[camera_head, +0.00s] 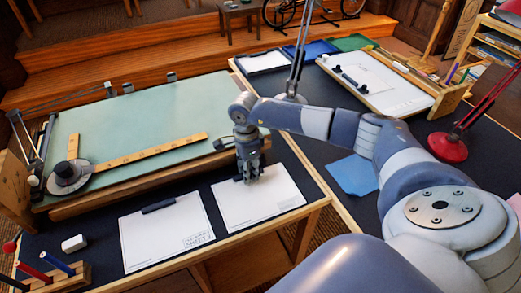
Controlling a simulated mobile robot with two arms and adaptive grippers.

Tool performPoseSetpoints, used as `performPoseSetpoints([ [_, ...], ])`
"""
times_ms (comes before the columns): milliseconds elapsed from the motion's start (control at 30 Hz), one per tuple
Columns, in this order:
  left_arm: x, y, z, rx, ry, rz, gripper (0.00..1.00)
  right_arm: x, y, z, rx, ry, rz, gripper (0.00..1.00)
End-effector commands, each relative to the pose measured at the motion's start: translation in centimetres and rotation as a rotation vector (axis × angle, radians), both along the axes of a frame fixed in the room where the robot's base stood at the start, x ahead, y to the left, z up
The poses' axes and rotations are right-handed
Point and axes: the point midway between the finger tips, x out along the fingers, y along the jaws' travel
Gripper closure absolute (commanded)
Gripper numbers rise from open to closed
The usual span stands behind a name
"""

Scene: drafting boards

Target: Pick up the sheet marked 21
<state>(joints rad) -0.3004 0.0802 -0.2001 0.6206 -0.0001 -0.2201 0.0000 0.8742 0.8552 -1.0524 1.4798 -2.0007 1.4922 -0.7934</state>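Two white sheets lie side by side on the dark front table. The left sheet (165,232) has a black clip at its top and a printed title block at its lower right, which seems to read "SHEET" with a number too small to be sure of. My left gripper is out of view.
A green drafting board (135,120) with a wooden T-shaped rule (150,153) stands behind the sheets. A white eraser-like block (74,243) and a pen rack (62,277) are at front left. A blue sheet (352,175) and red lamp (447,147) lie right.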

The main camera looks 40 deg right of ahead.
Motion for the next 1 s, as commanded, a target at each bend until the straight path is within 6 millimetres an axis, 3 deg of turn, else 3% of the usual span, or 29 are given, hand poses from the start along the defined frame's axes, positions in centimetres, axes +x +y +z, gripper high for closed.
performPoseSetpoints([
  [767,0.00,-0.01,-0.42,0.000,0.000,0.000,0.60,0.01,0.01,-0.17,0.000,0.000,0.000,0.72],
  [900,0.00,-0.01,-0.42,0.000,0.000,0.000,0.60,0.00,0.00,-0.18,0.000,0.000,0.000,1.00],
  [1000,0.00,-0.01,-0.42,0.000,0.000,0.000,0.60,0.01,-0.01,-0.18,0.000,0.000,0.000,1.00],
])
